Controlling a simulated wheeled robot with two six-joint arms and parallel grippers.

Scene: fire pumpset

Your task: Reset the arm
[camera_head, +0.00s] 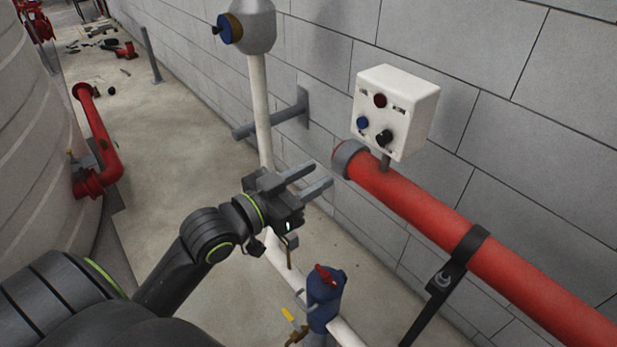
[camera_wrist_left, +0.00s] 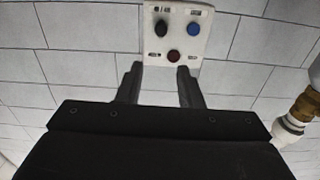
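My left arm comes in from the lower left in the head view, and its gripper (camera_head: 309,180) is open and empty, its two fingers apart. It is held in the air to the left of the white control box (camera_head: 395,109), not touching it. In the left wrist view the two open fingers (camera_wrist_left: 159,88) point toward the same box (camera_wrist_left: 180,28), which has a black knob, a blue button and a red button. My right gripper is not in either view.
A red pipe (camera_head: 477,249) runs along the block wall below the box. A white pipe (camera_head: 260,110) and a blue valve with a red handle (camera_head: 325,290) stand near my left gripper. A large tank (camera_head: 35,150) is at left. Concrete floor lies open behind the arm.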

